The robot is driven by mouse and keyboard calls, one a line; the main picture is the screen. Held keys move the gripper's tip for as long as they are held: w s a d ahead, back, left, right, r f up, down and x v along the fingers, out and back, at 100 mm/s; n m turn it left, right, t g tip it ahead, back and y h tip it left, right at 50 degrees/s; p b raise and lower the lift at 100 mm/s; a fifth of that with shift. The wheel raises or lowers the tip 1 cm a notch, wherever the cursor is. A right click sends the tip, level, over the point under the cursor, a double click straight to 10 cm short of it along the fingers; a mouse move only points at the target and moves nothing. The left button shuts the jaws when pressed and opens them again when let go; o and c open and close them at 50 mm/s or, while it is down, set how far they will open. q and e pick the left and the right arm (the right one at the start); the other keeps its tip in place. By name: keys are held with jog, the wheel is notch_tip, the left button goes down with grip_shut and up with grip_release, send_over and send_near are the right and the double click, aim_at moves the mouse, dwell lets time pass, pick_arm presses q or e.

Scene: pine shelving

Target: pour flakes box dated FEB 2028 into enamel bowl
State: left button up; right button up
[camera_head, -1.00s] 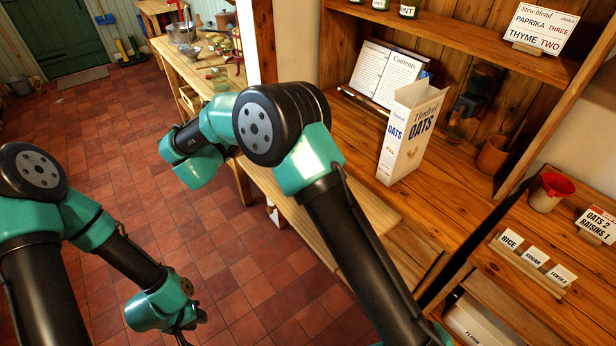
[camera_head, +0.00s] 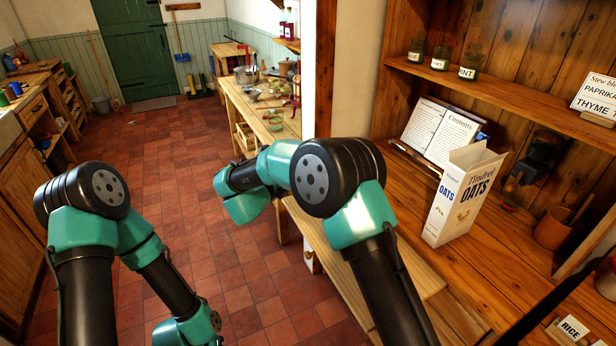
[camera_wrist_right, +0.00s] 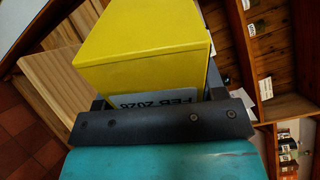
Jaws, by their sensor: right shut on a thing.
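The yellow flakes box (camera_wrist_right: 145,45) fills the upper middle of the right wrist view. A pale label at its near end reads FEB 2028, upside down. My right gripper (camera_wrist_right: 158,97) is shut on this box, with dark fingers at its two sides. In the head view my right arm reaches left in front of the shelving, and its gripper and the box are hidden. My left arm reaches down to the bottom edge, and its gripper is out of the frame. I cannot pick out the enamel bowl for sure among the small vessels on the far bench (camera_head: 262,128).
A white oats box (camera_head: 462,195) stands upright on the pine shelf (camera_head: 475,265), near an open book (camera_head: 440,132). Jars (camera_head: 440,58) stand on the shelf above. A terracotta pot (camera_head: 553,230) is at the right. Tiled floor (camera_head: 160,130) is clear toward the green door (camera_head: 135,50).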

jog(key=shift+w+a+f+n, duration=0.15)
jog(key=shift+f+n, duration=0.2)
jog(key=shift+f, duration=0.15)
jog(key=shift+w+a+f+n, duration=0.1)
jog(key=shift+a+f+n, duration=0.15)
jog(key=shift+f, duration=0.25)
jog(key=shift+w+a+f+n, duration=0.1)
jog(key=shift+w+f+n, duration=0.05)
jog(key=shift+f+n, duration=0.3)
notch_tip(320, 180, down, 8)
jog(key=n, duration=0.5)
jog(key=shift+w+a+r, duration=0.2)
jog(key=shift+w+a, duration=0.05)
jog(key=shift+a, duration=0.05)
jog(key=n, duration=0.2)
jog(key=s+d+n, duration=0.1)
jog(key=n, duration=0.3)
jog(key=shift+s+d+r, duration=0.2)
jog(key=shift+d+r, duration=0.1)
jog(key=shift+r, duration=0.05)
